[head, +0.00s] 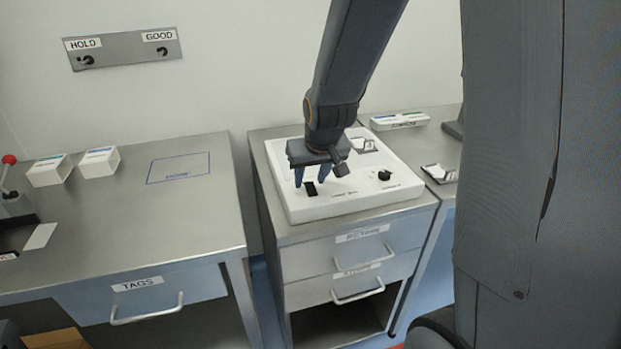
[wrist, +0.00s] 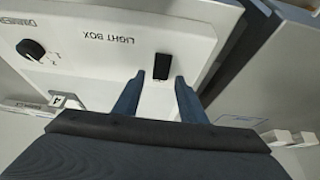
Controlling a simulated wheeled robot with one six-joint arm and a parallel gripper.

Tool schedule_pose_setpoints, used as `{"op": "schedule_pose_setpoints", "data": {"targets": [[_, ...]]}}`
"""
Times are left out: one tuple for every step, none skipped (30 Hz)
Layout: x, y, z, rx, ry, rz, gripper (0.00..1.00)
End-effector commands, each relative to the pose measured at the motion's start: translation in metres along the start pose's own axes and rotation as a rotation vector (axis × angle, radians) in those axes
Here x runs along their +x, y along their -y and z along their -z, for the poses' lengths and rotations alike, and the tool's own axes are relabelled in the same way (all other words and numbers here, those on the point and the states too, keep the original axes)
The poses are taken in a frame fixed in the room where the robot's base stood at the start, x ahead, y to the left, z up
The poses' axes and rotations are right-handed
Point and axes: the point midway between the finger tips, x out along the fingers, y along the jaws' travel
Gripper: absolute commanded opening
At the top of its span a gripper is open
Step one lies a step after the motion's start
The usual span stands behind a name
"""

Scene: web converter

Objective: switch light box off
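The light box (head: 340,207) is a white, flat box on top of a metal drawer cabinet in the head view. Its black rocker switch (head: 311,188) sits near its front left corner, and a black knob (head: 384,175) sits to the right. In the wrist view, the switch (wrist: 162,66) lies just beyond and between my fingertips, next to the "LIGHT BOX" label (wrist: 112,34). My gripper (head: 311,184) is over the front left of the box, fingers pointing down and apart, with nothing between them. I cannot tell whether a fingertip touches the box. The switch's on or off position is too small to tell.
A metal table (head: 100,235) with two small white boxes stands to the left, with a gap before the cabinet (head: 350,260). A small item (head: 440,173) and a white tray (head: 400,121) lie on the right-hand surface. A HOLD/GOOD panel (head: 122,50) is on the wall.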

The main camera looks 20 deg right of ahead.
Motion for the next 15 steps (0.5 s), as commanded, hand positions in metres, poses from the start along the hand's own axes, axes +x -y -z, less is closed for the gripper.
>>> {"op": "schedule_pose_setpoints", "data": {"targets": [[0.000, 0.000, 0.000, 0.000, 0.001, 0.000, 0.39], [0.000, 0.000, -0.001, 0.000, 0.002, 0.000, 0.39], [0.000, 0.000, -0.001, 0.000, 0.002, 0.000, 0.39], [0.000, 0.000, -0.001, 0.000, 0.002, 0.000, 0.39], [0.000, 0.000, -0.001, 0.000, 0.002, 0.000, 0.39], [0.000, 0.000, -0.001, 0.000, 0.003, 0.000, 0.39], [0.000, 0.000, -0.001, 0.000, 0.003, 0.000, 0.39], [0.000, 0.000, -0.001, 0.000, 0.003, 0.000, 0.39], [0.000, 0.000, -0.001, 0.000, 0.003, 0.000, 0.39], [-0.001, 0.000, -0.001, 0.000, 0.003, 0.000, 0.39], [-0.003, 0.000, -0.001, 0.000, 0.003, 0.000, 0.39], [-0.005, 0.000, -0.001, 0.000, 0.002, 0.000, 0.39], [-0.007, 0.000, 0.000, 0.000, 0.001, 0.000, 0.39], [-0.010, 0.000, 0.000, 0.000, 0.000, 0.000, 0.39], [-0.015, 0.000, 0.000, 0.000, -0.001, 0.000, 0.39]]}}
